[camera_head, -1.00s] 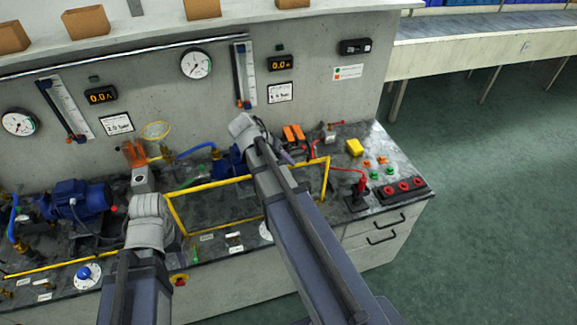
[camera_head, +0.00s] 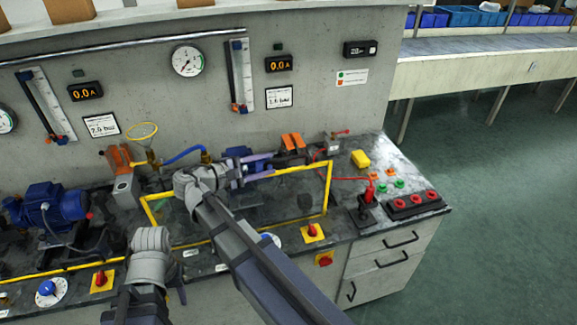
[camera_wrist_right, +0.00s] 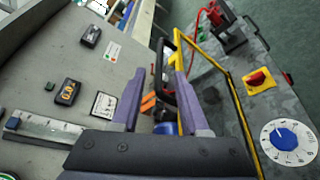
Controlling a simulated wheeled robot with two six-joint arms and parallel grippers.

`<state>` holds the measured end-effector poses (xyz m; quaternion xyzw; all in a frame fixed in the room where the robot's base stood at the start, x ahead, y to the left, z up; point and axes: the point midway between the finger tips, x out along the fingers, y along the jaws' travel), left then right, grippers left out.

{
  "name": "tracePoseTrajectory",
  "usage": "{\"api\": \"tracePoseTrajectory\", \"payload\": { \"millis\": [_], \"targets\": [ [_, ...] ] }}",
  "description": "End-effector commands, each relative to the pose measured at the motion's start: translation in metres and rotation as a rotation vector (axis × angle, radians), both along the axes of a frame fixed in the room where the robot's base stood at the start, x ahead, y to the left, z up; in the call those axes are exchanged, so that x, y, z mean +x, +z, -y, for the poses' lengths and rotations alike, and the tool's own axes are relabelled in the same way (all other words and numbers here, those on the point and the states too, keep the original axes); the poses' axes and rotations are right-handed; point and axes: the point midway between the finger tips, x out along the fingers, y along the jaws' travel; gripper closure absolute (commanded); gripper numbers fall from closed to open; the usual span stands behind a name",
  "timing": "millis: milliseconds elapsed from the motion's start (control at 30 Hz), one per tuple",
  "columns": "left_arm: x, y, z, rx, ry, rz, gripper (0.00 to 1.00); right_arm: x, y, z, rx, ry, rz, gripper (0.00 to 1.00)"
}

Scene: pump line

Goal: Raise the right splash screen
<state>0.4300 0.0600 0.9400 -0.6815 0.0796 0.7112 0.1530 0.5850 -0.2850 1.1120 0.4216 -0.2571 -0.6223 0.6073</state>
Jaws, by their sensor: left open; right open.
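The right splash screen's yellow frame (camera_head: 327,190) stretches across the right pump bay; its clear panel is hard to make out. In the right wrist view its yellow frame (camera_wrist_right: 237,100) runs close by. A black bar-like handle (camera_wrist_right: 165,62) shows between or just beyond the fingertips; I see no grip on it. My right gripper (camera_head: 268,165) is open, beside the upper edge of the frame. In the right wrist view its two purple fingers (camera_wrist_right: 158,85) are apart. My left gripper (camera_head: 172,270) is low at the left, fingers mostly hidden by its own wrist.
A blue pump (camera_head: 48,207) stands on the left of the bench. A panel with gauges (camera_head: 187,60) stands behind. The floor at right is clear.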

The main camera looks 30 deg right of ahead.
Motion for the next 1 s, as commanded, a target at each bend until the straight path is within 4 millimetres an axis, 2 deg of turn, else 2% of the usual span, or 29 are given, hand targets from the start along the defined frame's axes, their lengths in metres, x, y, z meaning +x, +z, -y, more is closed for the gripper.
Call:
{"api": "tracePoseTrajectory", "payload": {
  "millis": [167,500,700,1000],
  "targets": [
    [0.000,-0.001,0.000,0.000,0.000,0.000,0.50,0.000,-0.001,0.005,-0.002,0.001,-0.004,0.55],
    [0.000,-0.012,0.000,0.000,0.000,0.000,0.50,0.004,-0.012,0.053,-0.001,-0.003,-0.002,0.55],
    [0.000,-0.016,0.000,0.000,0.000,0.000,0.50,0.007,-0.016,0.071,0.000,-0.001,-0.001,0.55],
    [0.000,-0.016,0.000,0.000,0.000,0.000,0.50,0.007,-0.016,0.076,0.000,0.001,-0.002,0.55]
  ]
}}
